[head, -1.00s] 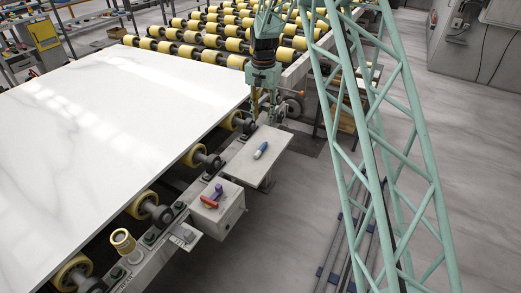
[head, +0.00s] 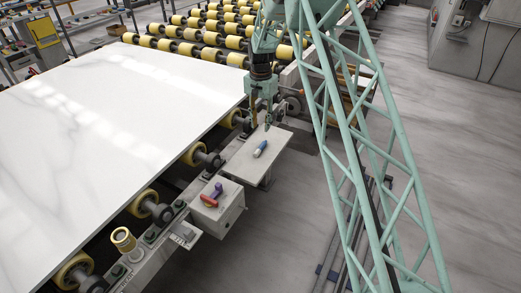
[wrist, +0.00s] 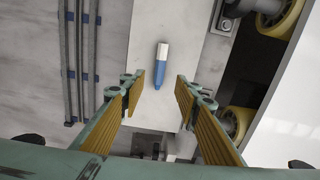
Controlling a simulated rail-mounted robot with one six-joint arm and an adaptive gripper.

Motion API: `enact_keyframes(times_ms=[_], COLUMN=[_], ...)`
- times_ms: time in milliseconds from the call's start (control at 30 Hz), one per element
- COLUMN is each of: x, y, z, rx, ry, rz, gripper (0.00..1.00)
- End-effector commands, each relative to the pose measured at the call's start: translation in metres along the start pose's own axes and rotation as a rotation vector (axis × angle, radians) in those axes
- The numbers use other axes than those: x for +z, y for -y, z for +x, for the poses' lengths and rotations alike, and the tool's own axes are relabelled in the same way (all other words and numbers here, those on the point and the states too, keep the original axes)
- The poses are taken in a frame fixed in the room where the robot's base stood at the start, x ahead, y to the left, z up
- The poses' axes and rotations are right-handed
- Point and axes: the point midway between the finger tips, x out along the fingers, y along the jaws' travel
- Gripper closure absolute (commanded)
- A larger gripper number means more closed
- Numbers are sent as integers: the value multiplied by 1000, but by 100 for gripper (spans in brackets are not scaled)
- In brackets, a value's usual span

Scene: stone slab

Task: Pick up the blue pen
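The blue pen (head: 260,149) is a short, thick blue piece with a white end, lying on a pale rectangular plate (head: 238,165) beside the conveyor. In the wrist view the pen (wrist: 160,66) lies lengthwise, its white end away from me, in line with the gap between my fingers. My gripper (head: 260,126) is just behind the pen in the head view, above the plate. In the wrist view my gripper (wrist: 158,90) is open, with its yellow-padded fingers apart on either side and nothing between them.
A red and purple object (head: 211,196) sits on a grey box (head: 225,208) nearer the camera. A large white slab (head: 110,140) lies on yellow rollers to the left.

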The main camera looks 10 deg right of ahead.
Motion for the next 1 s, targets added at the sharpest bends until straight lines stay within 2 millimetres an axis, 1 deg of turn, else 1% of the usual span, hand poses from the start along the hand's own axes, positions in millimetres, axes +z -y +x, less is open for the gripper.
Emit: enact_keyframes(times_ms=[167,600,800,1000], x=[0,1,0,0], y=[0,0,0,0], z=[13,69,82,84], rx=[1,1,0,0], ry=[1,1,0,0], rz=[0,0,0,0], gripper=[70,70,70,70])
